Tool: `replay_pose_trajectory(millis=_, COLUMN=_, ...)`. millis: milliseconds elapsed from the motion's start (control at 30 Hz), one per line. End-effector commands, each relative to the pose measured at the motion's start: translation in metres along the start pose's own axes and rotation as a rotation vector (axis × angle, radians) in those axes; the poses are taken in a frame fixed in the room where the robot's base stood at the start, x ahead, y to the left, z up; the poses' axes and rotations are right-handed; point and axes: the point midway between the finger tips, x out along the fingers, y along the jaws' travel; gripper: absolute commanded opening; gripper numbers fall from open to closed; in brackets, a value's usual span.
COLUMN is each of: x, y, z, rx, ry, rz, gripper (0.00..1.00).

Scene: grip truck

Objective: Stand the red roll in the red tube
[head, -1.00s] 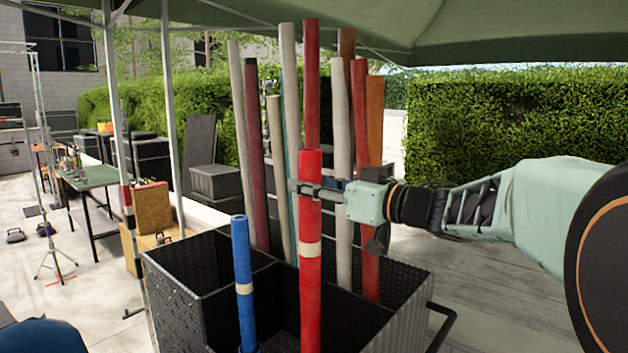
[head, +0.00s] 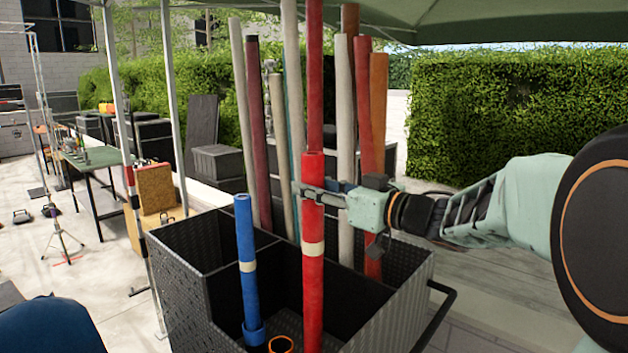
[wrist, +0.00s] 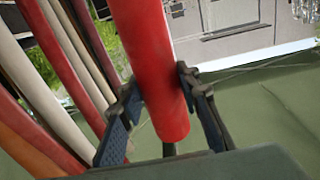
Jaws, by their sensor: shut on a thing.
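The red roll (head: 313,275) has a pale band and stands about upright over the front part of the black crate (head: 400,305). My gripper (head: 313,196) is shut around it below its top end. In the wrist view the red roll (wrist: 155,70) sits between both fingers (wrist: 165,100). Its lower end runs out of the bottom of the head view. I cannot make out the red tube; it is out of view or hidden. A blue roll (head: 246,260) stands in a blue tube (head: 254,335) to the left. An orange-rimmed tube (head: 282,344) is just left of the red roll.
Several tall rolls stand in the back of the crate, including a taller red one (head: 314,80) directly behind the held roll. A crate handle (head: 445,310) juts out at the right. A green table (head: 95,160) and hedges are farther back.

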Motion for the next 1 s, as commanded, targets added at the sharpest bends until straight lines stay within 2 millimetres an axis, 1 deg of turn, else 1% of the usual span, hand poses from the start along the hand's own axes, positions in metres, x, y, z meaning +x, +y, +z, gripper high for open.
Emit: replay_pose_trajectory(millis=1000, x=0.0, y=0.0, z=0.051, rx=-0.002, ry=0.003, rz=0.0, gripper=0.0)
